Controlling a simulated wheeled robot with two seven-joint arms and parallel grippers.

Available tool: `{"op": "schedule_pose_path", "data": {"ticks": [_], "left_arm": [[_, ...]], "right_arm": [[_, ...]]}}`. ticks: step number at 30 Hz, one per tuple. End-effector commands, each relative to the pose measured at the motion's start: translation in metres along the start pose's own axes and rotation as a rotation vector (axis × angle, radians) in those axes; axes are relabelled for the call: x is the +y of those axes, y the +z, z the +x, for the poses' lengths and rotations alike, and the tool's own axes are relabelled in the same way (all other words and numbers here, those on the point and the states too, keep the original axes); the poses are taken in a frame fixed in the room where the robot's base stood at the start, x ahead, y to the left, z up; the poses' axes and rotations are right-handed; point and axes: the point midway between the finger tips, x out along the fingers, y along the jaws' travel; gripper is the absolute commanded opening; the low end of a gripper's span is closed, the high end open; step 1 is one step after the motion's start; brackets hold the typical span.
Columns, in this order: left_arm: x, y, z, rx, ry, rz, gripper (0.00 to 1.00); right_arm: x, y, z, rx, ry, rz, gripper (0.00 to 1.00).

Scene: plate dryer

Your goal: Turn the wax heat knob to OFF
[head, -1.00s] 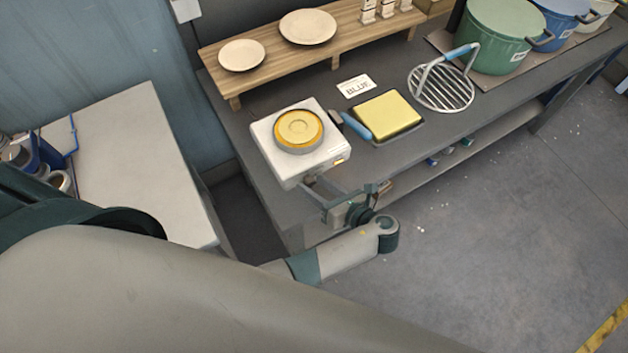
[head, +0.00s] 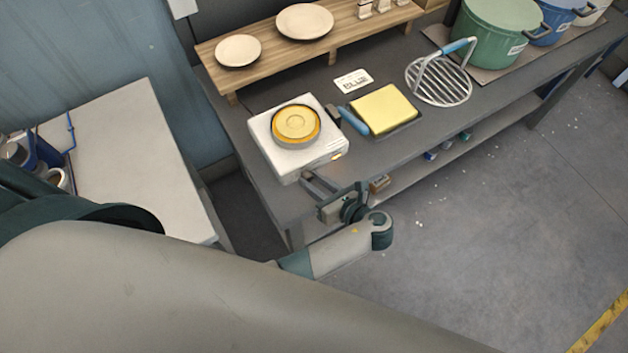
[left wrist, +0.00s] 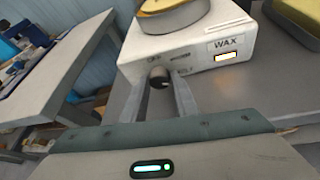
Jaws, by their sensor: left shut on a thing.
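The white wax heater (head: 297,140) stands on the near left part of the dark bench, with a round dish of yellow wax (head: 296,124) on top. The right gripper is not in view.
A yellow block on a dark tray (head: 383,109) with a blue-handled tool (head: 353,121) lies right of the heater. A pale side table (head: 120,160) is at left.

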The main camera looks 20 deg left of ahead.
Motion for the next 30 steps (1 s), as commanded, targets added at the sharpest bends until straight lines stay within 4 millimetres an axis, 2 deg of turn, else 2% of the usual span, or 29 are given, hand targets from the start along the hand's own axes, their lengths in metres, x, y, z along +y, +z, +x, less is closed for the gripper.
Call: {"op": "schedule_pose_path", "data": {"ticks": [16, 30], "left_arm": [[0.0049, 0.0009, 0.0012, 0.028, -0.154, -0.347, 0.04], [0.0051, 0.0009, 0.0015, 0.034, -0.189, -0.423, 0.04]], "right_arm": [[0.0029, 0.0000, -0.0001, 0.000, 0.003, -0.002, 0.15], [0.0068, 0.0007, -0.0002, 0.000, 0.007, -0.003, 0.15]]}}
